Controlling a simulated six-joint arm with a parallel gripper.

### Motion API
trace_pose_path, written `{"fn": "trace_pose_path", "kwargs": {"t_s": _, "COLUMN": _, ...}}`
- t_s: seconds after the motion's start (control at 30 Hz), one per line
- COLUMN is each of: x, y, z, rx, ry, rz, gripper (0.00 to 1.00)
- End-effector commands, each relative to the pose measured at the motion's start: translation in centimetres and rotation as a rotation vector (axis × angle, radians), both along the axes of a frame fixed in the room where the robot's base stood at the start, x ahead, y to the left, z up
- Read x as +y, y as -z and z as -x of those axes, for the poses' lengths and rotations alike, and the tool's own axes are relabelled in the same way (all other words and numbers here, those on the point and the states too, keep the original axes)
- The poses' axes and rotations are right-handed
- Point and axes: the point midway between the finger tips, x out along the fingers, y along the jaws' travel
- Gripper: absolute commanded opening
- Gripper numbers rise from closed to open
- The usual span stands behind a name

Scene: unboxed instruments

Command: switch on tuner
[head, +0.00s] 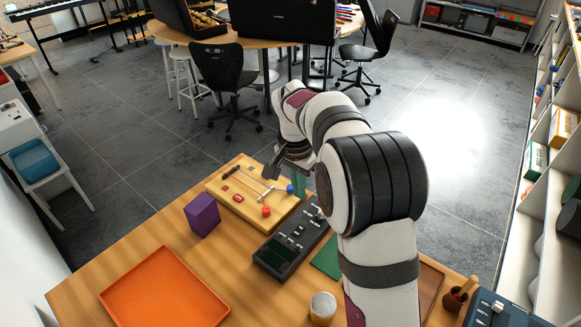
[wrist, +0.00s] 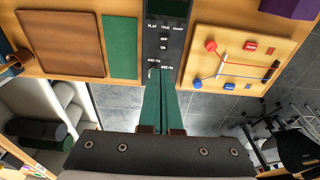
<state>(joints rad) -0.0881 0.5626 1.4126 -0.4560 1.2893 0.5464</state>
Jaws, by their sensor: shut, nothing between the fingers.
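The tuner is a dark, long box (head: 283,252) on the wooden table, with a small screen at its near end and small controls along its top. In the wrist view the tuner (wrist: 168,30) carries printed FLAT, TRUE and SHARP, then OFF and ON, then Hz labels. My gripper (wrist: 163,74) is shut and empty, its green fingertips over the Hz labels, past the ON label. I cannot tell whether they touch the panel. The fingers hide part of the tuner's end, and the switch position is too small to tell. In the head view my gripper (head: 299,190) is at the tuner's far end.
A wooden board (head: 222,190) with strings and coloured pegs lies left of the tuner, beside a purple block (head: 202,215). An orange tray (head: 165,292) is nearer. A green mat (wrist: 119,45) and brown board (wrist: 62,42) lie on the tuner's other side. A jar (head: 322,307) stands in front.

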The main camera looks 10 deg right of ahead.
Motion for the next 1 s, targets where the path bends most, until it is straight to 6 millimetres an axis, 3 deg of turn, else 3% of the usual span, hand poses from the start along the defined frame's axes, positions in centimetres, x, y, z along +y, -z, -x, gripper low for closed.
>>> {"fn": "trace_pose_path", "kwargs": {"t_s": 0.1, "x": 0.1, "y": 0.8, "z": -1.1, "rx": -0.006, "ry": 0.009, "rz": 0.008, "gripper": 0.00}}
{"fn": "trace_pose_path", "kwargs": {"t_s": 0.47, "x": 0.0, "y": 1.3, "z": -1.1, "rx": -0.004, "ry": 0.010, "rz": 0.007, "gripper": 0.00}}
{"fn": "trace_pose_path", "kwargs": {"t_s": 1.0, "x": -0.9, "y": 12.1, "z": -2.0, "rx": -0.004, "ry": 0.008, "rz": 0.006, "gripper": 0.00}}
